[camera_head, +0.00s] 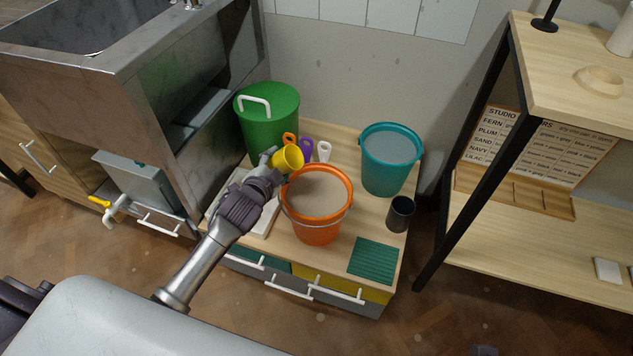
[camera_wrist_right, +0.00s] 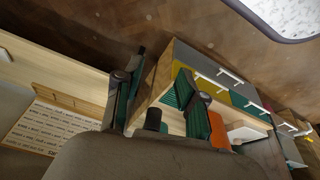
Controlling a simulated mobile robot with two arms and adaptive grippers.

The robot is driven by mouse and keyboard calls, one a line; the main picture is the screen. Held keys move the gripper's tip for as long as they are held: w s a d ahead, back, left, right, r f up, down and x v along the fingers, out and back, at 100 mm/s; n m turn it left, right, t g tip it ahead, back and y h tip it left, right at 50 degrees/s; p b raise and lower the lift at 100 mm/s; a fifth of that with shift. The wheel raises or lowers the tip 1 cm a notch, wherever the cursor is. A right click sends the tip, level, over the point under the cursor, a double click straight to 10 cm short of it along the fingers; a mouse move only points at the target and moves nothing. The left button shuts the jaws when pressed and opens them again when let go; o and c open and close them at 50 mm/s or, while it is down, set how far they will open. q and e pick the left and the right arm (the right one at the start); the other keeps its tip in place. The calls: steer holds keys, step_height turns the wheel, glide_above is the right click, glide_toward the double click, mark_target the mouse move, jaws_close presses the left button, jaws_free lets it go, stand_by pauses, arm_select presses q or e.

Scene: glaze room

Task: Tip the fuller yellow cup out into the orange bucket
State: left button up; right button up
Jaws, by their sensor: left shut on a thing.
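My left gripper (camera_head: 268,168) is shut on a yellow cup (camera_head: 287,158) in the head view. The cup is tilted, with its mouth towards the right, at the back left rim of the orange bucket (camera_head: 318,222). Whether anything is in the cup or flowing from it I cannot tell. The bucket stands upright on the low cabinet, with a greyish-beige surface inside. Only one yellow cup shows. In the right wrist view my right gripper (camera_wrist_right: 160,100) is open and empty, its two fingers apart. Part of the orange bucket (camera_wrist_right: 218,130) shows behind one finger.
A green lidded bin (camera_head: 268,120) and a teal bucket (camera_head: 388,165) stand behind. Orange, purple and white handled things lie between them. A dark cup (camera_head: 400,214) and a green ridged mat (camera_head: 374,261) are at the right. A shelf (camera_head: 545,240) stands farther right, a sink (camera_head: 100,55) left.

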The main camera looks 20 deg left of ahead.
arm_select(q)
steer(key=shift+r+n+h+p, duration=0.3)
steer(key=shift+n+h+p, duration=0.3)
steer(key=shift+p, duration=0.5)
steer(key=a+f+n+h, duration=0.1)
steer(key=a+f+n, duration=0.1)
steer(key=shift+n, duration=0.3)
steer(key=shift+a+r+n+h, duration=0.25)
steer(key=shift+r+n+h, duration=0.1)
steer(key=shift+n, duration=0.15)
steer(key=shift+a+n+t, duration=0.2)
steer(key=shift+n+t, duration=0.1)
steer(key=shift+n, duration=0.2)
arm_select(e)
steer(key=s+x, duration=0.1)
steer(key=x, duration=0.9)
arm_select(q)
steer(key=shift+a+f+n+h+b, duration=0.1)
steer(key=shift+f+n+h+b, duration=0.15)
steer(key=shift+n+h+b, duration=0.2)
steer(key=shift+a+n, duration=0.1)
steer(key=shift+n, duration=0.15)
arm_select(e)
steer(key=shift+w+v, duration=0.15)
steer(key=shift+v, duration=1.15)
steer(key=shift+w+v, duration=0.2)
steer(key=shift+v, duration=1.1)
steer(key=shift+r, duration=0.1)
